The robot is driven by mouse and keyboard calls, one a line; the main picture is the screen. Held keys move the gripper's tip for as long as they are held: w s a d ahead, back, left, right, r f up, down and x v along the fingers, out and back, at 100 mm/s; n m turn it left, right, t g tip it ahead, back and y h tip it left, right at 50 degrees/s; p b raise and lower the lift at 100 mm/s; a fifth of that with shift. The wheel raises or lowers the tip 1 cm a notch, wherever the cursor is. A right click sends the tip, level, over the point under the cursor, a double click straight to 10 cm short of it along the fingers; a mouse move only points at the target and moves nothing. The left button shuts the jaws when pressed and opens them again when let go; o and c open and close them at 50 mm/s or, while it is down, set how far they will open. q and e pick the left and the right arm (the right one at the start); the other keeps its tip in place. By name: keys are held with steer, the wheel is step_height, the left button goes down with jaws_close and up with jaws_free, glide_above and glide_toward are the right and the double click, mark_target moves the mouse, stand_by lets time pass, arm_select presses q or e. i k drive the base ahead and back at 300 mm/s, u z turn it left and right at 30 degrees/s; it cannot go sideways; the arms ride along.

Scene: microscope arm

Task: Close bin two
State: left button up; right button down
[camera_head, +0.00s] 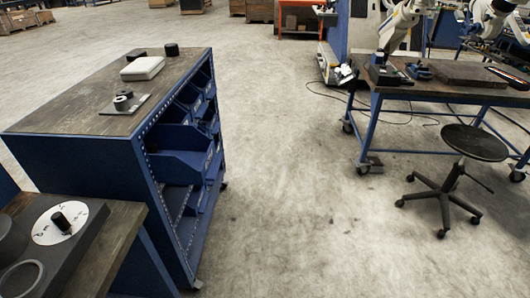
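A blue cabinet (75,163) with a worn wooden top stands at the left. Its open side faces right and holds several blue bins. One wide blue bin (178,168) at mid-height sticks out past the others toward the aisle, with its open top showing. Smaller blue bins (201,84) sit above and behind it. I cannot read any number on the bins, so I cannot tell which is bin two. Neither of my grippers is in view.
A white box (143,69) and a black cylinder (171,50) rest on the cabinet top. A bench with a white disc (76,213) is at lower left. A black stool (474,143) and a worktable (455,94) stand right. The middle floor is clear.

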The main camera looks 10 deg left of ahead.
mark_target(178, 154)
steer(key=u, duration=0.4)
steer(key=i, duration=1.1)
steer(key=u, duration=0.9)
